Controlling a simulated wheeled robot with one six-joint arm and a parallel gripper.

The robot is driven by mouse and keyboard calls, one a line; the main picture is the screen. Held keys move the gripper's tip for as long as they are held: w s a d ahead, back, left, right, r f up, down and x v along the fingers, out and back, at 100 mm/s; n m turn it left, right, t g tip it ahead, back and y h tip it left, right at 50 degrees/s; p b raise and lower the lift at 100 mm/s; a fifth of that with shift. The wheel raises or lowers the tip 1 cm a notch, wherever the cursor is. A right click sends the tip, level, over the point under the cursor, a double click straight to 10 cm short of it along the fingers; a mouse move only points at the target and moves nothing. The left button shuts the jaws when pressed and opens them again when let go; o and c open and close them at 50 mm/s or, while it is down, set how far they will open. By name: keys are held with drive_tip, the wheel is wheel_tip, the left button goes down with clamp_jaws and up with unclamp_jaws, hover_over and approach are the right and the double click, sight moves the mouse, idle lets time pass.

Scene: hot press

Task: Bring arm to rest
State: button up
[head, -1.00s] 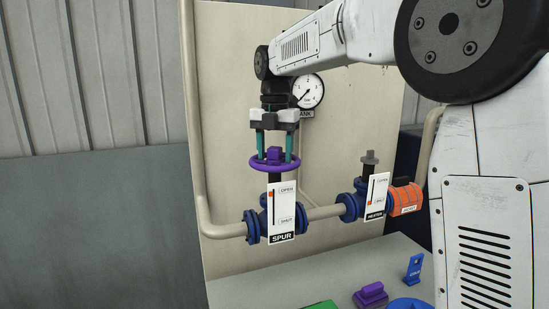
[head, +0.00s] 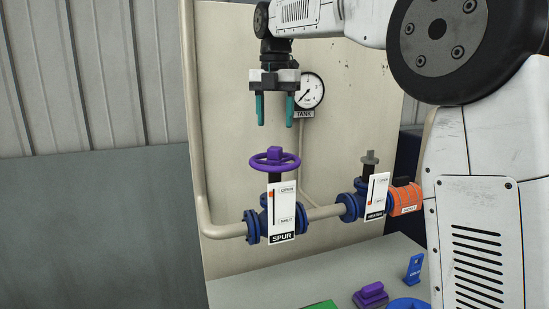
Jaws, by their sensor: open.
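My gripper (head: 274,110) hangs pointing down in the head view, with its two teal fingers apart and nothing between them. It is above the purple handwheel (head: 275,161) of the SPUR valve, with a clear gap between fingertips and wheel. The SPUR plate (head: 281,211) shows an orange mark at the OPEN end. My arm reaches in from the right.
The HEATER valve (head: 352,205) stands to the right on the same pipe, beside an orange jacket (head: 405,199). The TANK gauge (head: 309,91) is on the panel just right of my gripper. A purple block (head: 370,296) and a blue tag (head: 414,269) are on the bench.

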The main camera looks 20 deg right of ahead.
idle(0.4)
drive_tip(key=s+d+f+m, duration=0.1)
drive_tip(key=s+f+m, duration=0.2)
drive_tip(key=s+m, duration=0.5)
drive_tip(key=s+d+f+m, duration=0.1)
drive_tip(key=s+f+m, duration=0.2)
drive_tip(key=s+m, duration=0.55)
drive_tip(key=s+d+f+m+t, duration=0.1)
drive_tip(key=s+f+m, duration=1)
drive_tip(key=s+f, duration=0.4)
drive_tip(key=s, duration=0.4)
drive_tip(key=shift+s+f, duration=0.25)
drive_tip(key=shift+f, duration=0.05)
drive_tip(key=shift+m, duration=0.25)
